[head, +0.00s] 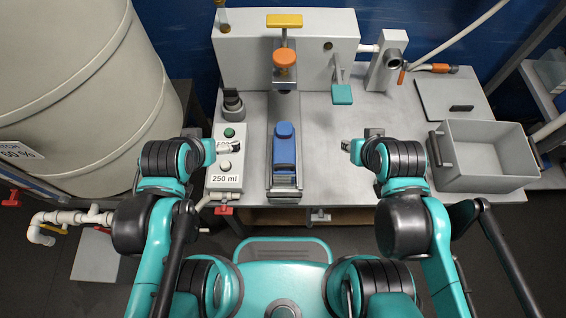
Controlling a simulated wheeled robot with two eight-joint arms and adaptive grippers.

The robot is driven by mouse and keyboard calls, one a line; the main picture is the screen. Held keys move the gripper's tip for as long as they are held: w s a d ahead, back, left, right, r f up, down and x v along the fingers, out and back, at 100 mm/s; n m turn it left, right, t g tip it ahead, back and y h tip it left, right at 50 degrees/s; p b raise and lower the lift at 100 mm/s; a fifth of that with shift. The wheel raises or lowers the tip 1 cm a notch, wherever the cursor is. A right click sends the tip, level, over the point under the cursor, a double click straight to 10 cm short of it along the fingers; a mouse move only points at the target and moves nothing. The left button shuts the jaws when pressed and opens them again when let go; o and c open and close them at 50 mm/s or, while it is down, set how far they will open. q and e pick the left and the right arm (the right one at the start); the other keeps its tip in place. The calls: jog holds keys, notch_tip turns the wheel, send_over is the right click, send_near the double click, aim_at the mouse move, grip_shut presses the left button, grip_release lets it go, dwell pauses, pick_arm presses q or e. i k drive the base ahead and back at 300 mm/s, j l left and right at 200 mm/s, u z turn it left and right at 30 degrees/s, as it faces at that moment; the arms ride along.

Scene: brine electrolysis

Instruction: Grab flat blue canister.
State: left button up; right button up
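The flat blue canister (284,148) lies in a narrow metal tray or rail (285,193) in the middle of the grey worktop, its cap end towards the back. My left gripper (238,147) is left of the canister, over the white button box, and apart from the canister. My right gripper (346,146) is right of the canister, above bare worktop, also apart from it. Both grippers look small here, and their finger gaps cannot be made out clearly. I see nothing held in either.
A button box (228,182) labelled 250 ml stands left of the canister. An orange knob (285,58) and a teal lever pad (342,95) are behind it. A grey bin (485,160) stands at the right. A large tank (80,90) fills the left. Worktop right of the canister is clear.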

aim_at(284, 171)
jog(key=k+z, duration=0.15)
jog(key=z, duration=0.2)
jog(key=k+z, duration=0.15)
jog(key=z, duration=0.2)
jog(key=k+l+z, duration=0.1)
jog(key=z, duration=0.25)
